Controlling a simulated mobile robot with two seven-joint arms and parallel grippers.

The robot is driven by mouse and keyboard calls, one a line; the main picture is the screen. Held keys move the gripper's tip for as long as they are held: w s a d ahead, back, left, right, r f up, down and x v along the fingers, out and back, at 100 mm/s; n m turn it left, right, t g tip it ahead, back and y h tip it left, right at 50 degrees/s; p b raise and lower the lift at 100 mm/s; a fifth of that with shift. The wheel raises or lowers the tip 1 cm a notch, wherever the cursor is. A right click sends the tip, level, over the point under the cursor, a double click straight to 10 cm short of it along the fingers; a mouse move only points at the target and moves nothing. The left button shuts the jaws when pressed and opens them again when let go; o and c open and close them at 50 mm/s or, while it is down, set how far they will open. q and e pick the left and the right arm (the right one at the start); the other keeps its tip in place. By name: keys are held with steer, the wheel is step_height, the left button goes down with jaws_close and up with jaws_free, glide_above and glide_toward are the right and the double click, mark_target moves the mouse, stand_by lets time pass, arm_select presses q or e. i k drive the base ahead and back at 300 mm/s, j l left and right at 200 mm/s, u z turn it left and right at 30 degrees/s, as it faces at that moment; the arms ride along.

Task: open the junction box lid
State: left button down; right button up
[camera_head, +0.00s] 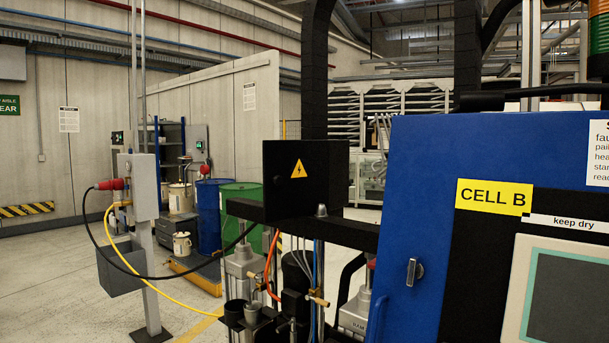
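A black box (283,180) with a yellow lightning-bolt warning triangle (299,169) is mounted above the pump equipment, near the middle of the head view. It looks like the junction box. Its visible faces appear closed; the lid's seam, hinge and any latch cannot be made out in the dark surface. Neither of my grippers is in view.
A large blue cabinet (415,190) with a handle (413,271) fills the right side. A grey post-mounted box (144,187) trails black and yellow cables at left. Pump parts (243,270) and hoses crowd below the black box. Drums (209,215) stand behind. The left floor is mostly clear.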

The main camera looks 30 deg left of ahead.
mark_target(295, 173)
steer(key=j+z, duration=0.45)
steer(key=j, duration=0.3)
steer(key=k+j+z, duration=0.1)
steer(key=j+z, duration=0.15)
steer(key=j, duration=1.35)
